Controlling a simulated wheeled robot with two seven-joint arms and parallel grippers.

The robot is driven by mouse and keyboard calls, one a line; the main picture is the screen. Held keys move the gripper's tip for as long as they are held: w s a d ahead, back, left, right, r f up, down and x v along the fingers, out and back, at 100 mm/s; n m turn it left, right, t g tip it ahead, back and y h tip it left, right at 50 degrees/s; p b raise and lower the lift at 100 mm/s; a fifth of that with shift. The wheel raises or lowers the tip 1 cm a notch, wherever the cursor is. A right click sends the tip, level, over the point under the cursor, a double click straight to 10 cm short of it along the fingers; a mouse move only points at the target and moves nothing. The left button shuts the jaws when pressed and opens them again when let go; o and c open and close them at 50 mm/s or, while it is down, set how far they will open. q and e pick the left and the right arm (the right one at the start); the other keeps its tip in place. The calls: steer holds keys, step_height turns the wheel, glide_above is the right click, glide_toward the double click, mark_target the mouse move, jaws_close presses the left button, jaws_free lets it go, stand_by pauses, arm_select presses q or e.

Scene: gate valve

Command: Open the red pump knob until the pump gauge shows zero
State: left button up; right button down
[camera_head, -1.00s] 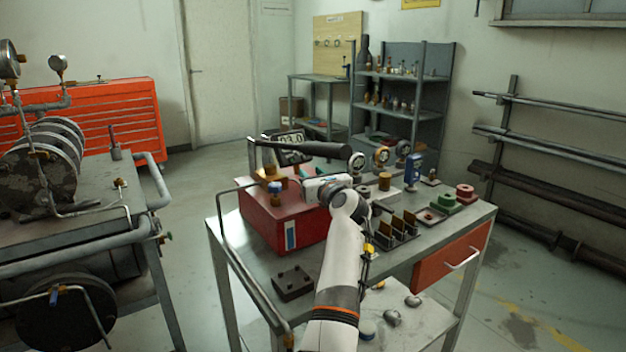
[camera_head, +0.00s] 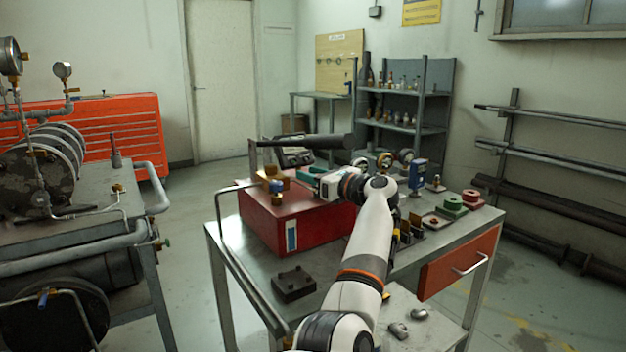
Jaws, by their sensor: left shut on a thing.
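The red pump (camera_head: 272,228) stands on the grey bench, with a long black handle (camera_head: 315,142) across its top. A brass fitting with a blue part (camera_head: 276,185) is on the pump's top left. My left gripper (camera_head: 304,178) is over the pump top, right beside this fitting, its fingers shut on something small. The fingers hide what they hold; it is at the pump's valve, so it appears to be the red pump knob. My right gripper is not in view.
Small gauges (camera_head: 384,160), a blue meter (camera_head: 417,174) and green and red spools (camera_head: 454,203) stand on the bench right of my arm. A dark block (camera_head: 293,284) lies at the front. A compressor bench (camera_head: 75,225) stands left, with free floor between.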

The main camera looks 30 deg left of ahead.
arm_select(q)
steer(key=shift+n+g, duration=0.3)
steer(key=shift+g, duration=0.6)
steer(key=shift+s+n+g, duration=0.15)
steer(key=shift+n+g, duration=0.55)
steer(key=shift+g, duration=0.1)
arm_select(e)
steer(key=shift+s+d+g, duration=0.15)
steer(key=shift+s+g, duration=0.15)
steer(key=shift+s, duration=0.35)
arm_select(q)
steer(key=o, duration=1)
steer(key=shift+c, duration=0.2)
